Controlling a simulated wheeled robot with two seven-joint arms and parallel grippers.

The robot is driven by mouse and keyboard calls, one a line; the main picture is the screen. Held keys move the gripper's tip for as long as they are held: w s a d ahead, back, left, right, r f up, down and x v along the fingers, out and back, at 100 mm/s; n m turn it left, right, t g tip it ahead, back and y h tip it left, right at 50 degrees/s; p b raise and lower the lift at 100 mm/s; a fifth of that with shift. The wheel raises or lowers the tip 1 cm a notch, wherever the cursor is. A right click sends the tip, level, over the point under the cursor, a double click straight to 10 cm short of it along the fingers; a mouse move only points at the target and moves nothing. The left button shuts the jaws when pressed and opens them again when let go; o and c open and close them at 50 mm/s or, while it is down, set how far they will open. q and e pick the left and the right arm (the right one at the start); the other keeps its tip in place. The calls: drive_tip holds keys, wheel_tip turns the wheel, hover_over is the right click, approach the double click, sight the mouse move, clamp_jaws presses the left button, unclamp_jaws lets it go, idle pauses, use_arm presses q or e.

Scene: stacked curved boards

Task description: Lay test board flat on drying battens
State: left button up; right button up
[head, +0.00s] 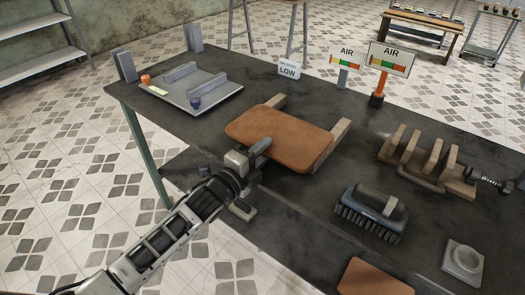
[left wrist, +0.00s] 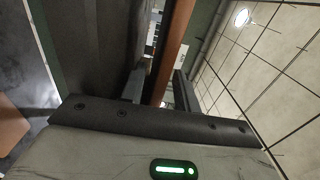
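The brown test board (head: 280,131) lies flat across two pale wooden battens (head: 335,143) on the dark table. The battens' ends stick out past its far and right edges. My left gripper (head: 259,149) is at the board's near left edge, with one finger showing just above it. In the left wrist view, the board's edge (left wrist: 172,50) runs between the two fingers of the gripper (left wrist: 158,88). A gap shows beside the left finger, so the gripper looks open around the edge. The lower finger is hidden in the head view. My right gripper is not in view.
A grey tray (head: 215,99) stands at the back left, and AIR signs (head: 391,59) at the back. A slotted wooden rack (head: 425,165), a brush (head: 372,214), a grey round-topped block (head: 462,263) and another brown board (head: 373,279) are to the right and front.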

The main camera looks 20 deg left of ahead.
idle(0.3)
use_arm(q)
drive_tip(key=p+v, duration=0.3)
drive_tip(key=v, duration=0.3)
idle(0.5)
drive_tip(key=o, duration=0.6)
drive_tip(key=shift+s+f, duration=0.1)
drive_tip(key=shift+f, duration=0.05)
